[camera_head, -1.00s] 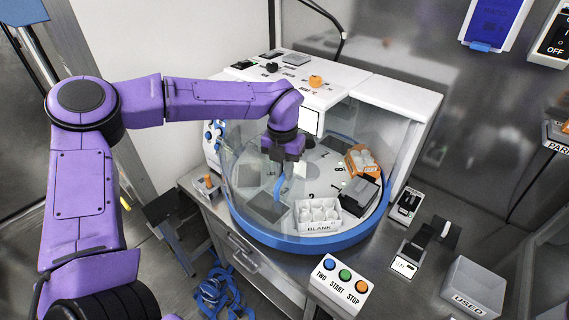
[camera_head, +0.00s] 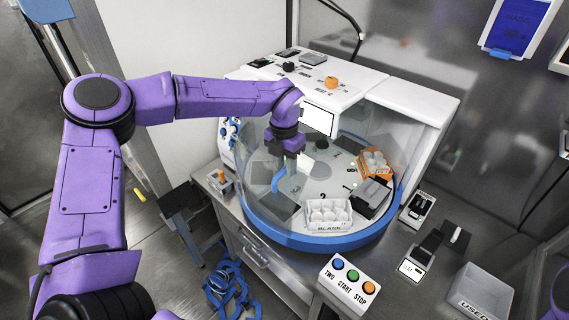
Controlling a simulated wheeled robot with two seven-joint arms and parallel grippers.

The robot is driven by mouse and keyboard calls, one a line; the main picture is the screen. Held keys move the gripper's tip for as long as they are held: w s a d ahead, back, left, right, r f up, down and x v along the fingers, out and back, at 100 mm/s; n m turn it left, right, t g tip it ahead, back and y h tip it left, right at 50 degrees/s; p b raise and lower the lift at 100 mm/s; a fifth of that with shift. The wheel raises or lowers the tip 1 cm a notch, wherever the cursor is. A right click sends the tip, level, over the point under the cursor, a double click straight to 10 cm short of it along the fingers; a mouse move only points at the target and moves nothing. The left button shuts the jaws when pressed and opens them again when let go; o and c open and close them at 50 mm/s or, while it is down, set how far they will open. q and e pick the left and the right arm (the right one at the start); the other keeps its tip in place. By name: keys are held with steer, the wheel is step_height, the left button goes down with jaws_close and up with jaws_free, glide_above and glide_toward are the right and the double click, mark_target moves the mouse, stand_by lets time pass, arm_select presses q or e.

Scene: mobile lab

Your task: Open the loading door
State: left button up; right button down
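The loading door (camera_head: 258,205) looks like the clear curved shield around the front of the round white machine with a blue rim. A curved blue handle (camera_head: 278,181) stands at the door's front left. My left gripper (camera_head: 287,156) points down at the top end of this handle, with its dark fingers at or touching it. The fingers are too small and too dark to show whether they are closed around the handle. My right gripper is out of view.
Inside the machine are a white tray labelled BLANK (camera_head: 328,226), an orange box (camera_head: 374,160) and a dark block (camera_head: 372,198). A button panel (camera_head: 349,284) stands in front. A bin marked USED (camera_head: 484,287) is at the lower right. Blue straps (camera_head: 228,288) lie on the floor.

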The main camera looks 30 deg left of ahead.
arm_select(q)
steer(key=shift+o, duration=0.2)
steer(key=shift+r, duration=0.1)
step_height(320, 180, up, 10)
steer(key=b, duration=0.3)
steer(key=shift+r, duration=0.2)
steer(key=shift+a, duration=0.1)
